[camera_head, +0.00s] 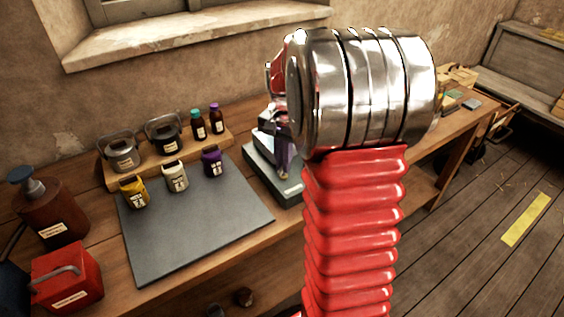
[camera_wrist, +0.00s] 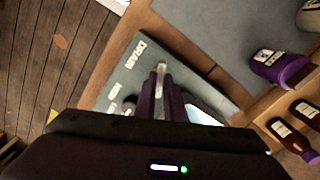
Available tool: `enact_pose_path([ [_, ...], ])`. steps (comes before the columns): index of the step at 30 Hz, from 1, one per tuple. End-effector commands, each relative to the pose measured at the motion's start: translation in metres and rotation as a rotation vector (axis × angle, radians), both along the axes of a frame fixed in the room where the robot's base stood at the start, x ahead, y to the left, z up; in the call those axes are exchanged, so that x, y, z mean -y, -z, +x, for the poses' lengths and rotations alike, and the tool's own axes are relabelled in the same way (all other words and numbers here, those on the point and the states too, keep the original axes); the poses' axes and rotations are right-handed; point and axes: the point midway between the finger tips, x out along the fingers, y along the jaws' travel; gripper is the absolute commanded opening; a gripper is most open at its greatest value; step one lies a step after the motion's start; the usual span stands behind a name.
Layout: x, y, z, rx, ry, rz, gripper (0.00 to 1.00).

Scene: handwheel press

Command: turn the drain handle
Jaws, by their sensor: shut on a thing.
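The drain handle (camera_wrist: 161,68) is a small pale lever. It shows in the wrist view between the tips of my gripper (camera_wrist: 161,82), beside the white word DRAIN on a grey-green base plate (camera_wrist: 130,70). The dark fingers are closed on it. In the head view my gripper (camera_head: 284,165) points down at the device's base (camera_head: 262,172) on the bench. My red and chrome arm hides most of the device there, and the handle itself is hard to make out.
A grey mat (camera_head: 190,230) lies left of the device, with yellow, white and purple bottles (camera_head: 212,162) along its back edge. A red can (camera_head: 68,278) and a brown pump bottle (camera_head: 45,205) stand at the far left.

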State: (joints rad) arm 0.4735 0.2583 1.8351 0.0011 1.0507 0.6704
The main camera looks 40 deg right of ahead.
Motion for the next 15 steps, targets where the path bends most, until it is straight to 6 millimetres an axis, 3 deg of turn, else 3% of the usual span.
enact_pose_path([
  [15,0.0029,-0.001,0.0021,0.007,-0.488,-0.007,0.0],
])
